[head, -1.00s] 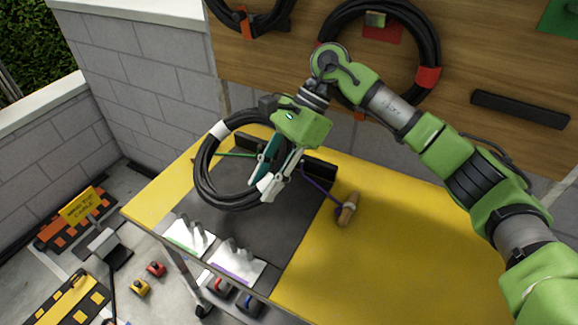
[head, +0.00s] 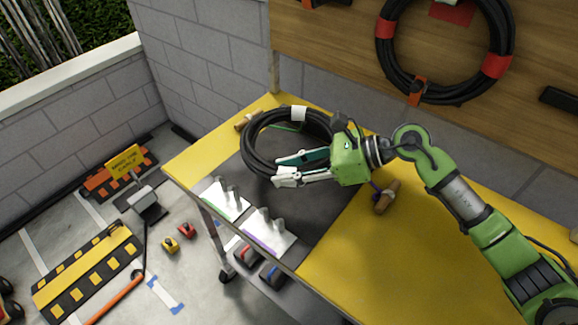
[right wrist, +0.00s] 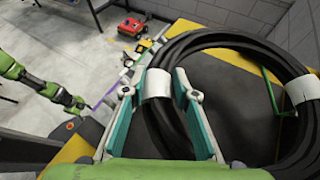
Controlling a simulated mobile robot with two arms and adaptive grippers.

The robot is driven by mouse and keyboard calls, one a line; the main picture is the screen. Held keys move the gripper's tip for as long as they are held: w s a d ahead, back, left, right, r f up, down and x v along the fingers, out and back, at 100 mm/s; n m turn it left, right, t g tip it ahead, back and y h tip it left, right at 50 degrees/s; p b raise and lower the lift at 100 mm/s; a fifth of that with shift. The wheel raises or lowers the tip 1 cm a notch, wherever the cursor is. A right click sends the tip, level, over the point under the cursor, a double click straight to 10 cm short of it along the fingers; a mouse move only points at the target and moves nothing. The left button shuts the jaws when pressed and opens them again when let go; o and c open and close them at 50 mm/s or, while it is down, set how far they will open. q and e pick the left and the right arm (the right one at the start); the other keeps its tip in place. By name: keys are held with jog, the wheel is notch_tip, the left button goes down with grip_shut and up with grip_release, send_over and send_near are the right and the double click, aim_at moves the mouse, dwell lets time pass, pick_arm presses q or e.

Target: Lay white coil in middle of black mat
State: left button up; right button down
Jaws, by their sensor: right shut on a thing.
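The white coil is a ring of black cable (head: 253,158) with white bands, over the far part of the black mat (head: 322,222) in the head view. In the right wrist view the coil (right wrist: 284,58) fills the right side, with the mat (right wrist: 235,95) seen through its ring. My right gripper (head: 279,168) is shut on the coil's near side, around a white band; its fingers (right wrist: 155,85) flank that band. I cannot tell whether the coil touches the mat. A green arm (right wrist: 40,85), seemingly my left, shows in the right wrist view; its gripper is unclear.
The yellow table (head: 350,280) is bare at the front right. A brown wooden-looking piece (head: 386,197) lies right of the mat. Two white plates with upright pegs (head: 268,229) stand along the mat's near edge. Another coil (head: 381,60) hangs on the wooden wall behind.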

aim_at(288, 203)
jog(key=shift+w+f+b, duration=0.1)
jog(key=shift+f+b, duration=1.7)
jog(key=shift+f, duration=1.9)
jog(key=c, duration=1.5)
grip_release()
jog(key=shift+s+f, duration=0.25)
jog(key=shift+f, duration=0.2)
jog(key=v, duration=1.2)
jog(key=shift+w+r, duration=0.1)
jog(key=shift+r, duration=0.2)
jog(key=shift+r, duration=0.1)
